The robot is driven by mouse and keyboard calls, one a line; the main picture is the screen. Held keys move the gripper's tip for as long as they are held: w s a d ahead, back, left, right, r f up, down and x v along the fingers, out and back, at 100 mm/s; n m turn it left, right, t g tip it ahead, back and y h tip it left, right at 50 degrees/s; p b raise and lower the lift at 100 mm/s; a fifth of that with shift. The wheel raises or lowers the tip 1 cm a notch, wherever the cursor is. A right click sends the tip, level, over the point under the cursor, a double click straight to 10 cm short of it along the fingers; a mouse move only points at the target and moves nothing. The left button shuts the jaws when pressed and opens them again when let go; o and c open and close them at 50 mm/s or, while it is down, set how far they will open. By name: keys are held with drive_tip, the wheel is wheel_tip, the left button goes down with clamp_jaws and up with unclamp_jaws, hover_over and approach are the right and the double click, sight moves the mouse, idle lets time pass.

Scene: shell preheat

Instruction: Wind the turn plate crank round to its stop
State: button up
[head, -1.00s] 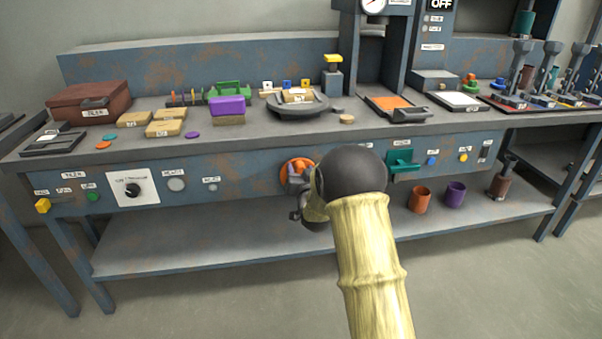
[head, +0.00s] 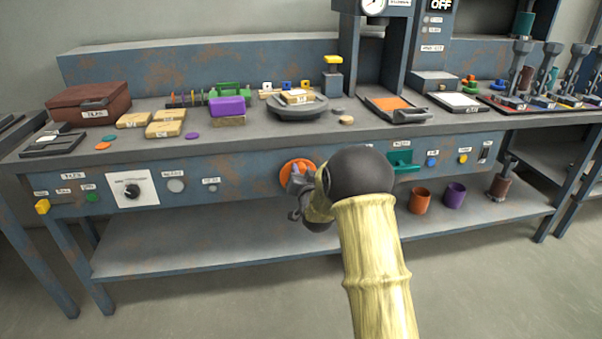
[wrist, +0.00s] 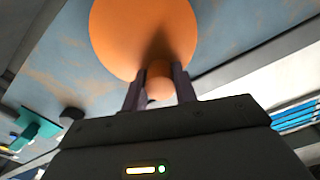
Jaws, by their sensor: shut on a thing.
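The orange crank disc (head: 291,177) is on the bench's front panel, partly covered by my gripper and arm in the head view. In the wrist view the disc (wrist: 140,38) fills the upper middle, with its orange knob (wrist: 159,82) standing out near its lower edge. My gripper (wrist: 159,88) is shut on the knob, one finger on each side. In the head view my gripper (head: 300,183) reaches the disc's lower right. The turn plate (head: 297,108), a dark round plate on the bench top above the crank, carries a tan labelled block (head: 297,97).
A teal bracket (head: 402,161) juts from the panel right of my arm. A black dial (head: 132,190) is at the left of the panel. Orange (head: 420,199) and purple (head: 455,195) cups stand on the lower shelf. Blocks and trays crowd the bench top.

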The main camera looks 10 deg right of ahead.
drive_tip(key=m, duration=0.1)
drive_tip(key=d+m, duration=0.1)
drive_tip(key=m, duration=0.2)
drive_tip(key=shift+d+f+b, duration=0.25)
drive_tip(key=shift+b, duration=0.05)
drive_tip(key=shift+s+d+f+m, duration=0.1)
drive_tip(key=shift+d+f+m, duration=0.4)
drive_tip(key=shift+m, duration=1.65)
drive_tip(key=shift+w+d+f+m, duration=0.15)
drive_tip(key=shift+f+m, duration=0.6)
drive_tip(key=shift+m, duration=1.45)
drive_tip(key=shift+s+d+f+m, duration=0.15)
drive_tip(key=shift+d+f+m, duration=0.35)
drive_tip(key=shift+m, duration=1.65)
drive_tip(key=shift+a+f, duration=0.1)
drive_tip(key=shift+f, duration=0.05)
drive_tip(key=o, duration=1)
